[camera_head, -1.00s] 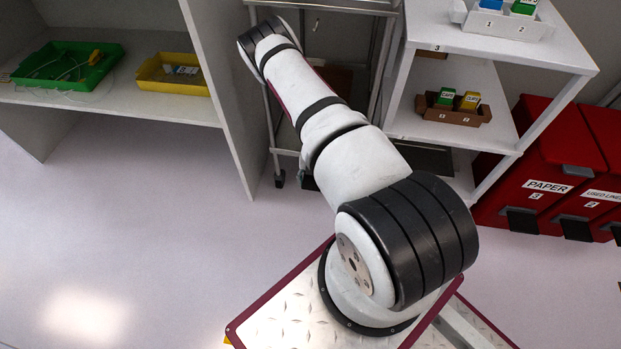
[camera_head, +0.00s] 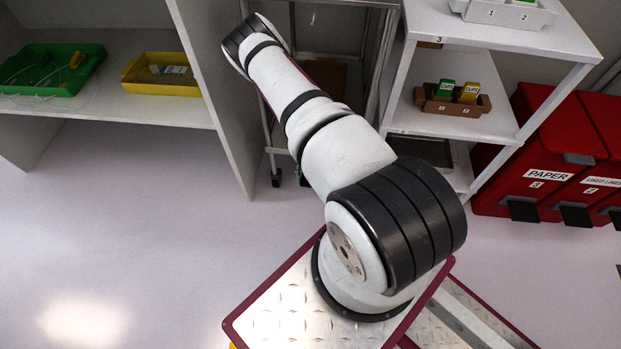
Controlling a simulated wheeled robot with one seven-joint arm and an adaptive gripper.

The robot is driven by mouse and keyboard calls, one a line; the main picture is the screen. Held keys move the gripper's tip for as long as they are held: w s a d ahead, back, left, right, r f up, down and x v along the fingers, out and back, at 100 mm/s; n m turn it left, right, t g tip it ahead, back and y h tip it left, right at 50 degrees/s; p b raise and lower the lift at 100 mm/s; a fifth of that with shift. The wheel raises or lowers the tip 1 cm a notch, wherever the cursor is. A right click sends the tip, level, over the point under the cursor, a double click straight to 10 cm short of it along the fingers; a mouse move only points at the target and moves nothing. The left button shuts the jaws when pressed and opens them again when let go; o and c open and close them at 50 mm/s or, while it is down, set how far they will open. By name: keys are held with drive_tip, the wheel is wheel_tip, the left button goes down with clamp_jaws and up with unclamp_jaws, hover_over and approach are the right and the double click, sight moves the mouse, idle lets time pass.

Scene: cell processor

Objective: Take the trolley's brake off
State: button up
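The trolley (camera_head: 268,137) is a metal frame standing in the gap between the grey shelf unit and the white rack. Part of its top edge (camera_head: 345,2) and a dark caster (camera_head: 276,178) at its front left leg show. The brake on the casters is too small and dark to make out. My arm reaches from the lower middle up and left across the front of the trolley and hides part of it. My gripper is not in view, so its state and distance from the brake cannot be seen.
The grey shelf unit (camera_head: 205,75) at left holds a green tray (camera_head: 82,82) and a yellow tray (camera_head: 165,88). The white rack (camera_head: 520,38) at right holds a brown box (camera_head: 452,106). Red bins (camera_head: 545,150) stand at far right. The floor (camera_head: 120,225) at left is clear.

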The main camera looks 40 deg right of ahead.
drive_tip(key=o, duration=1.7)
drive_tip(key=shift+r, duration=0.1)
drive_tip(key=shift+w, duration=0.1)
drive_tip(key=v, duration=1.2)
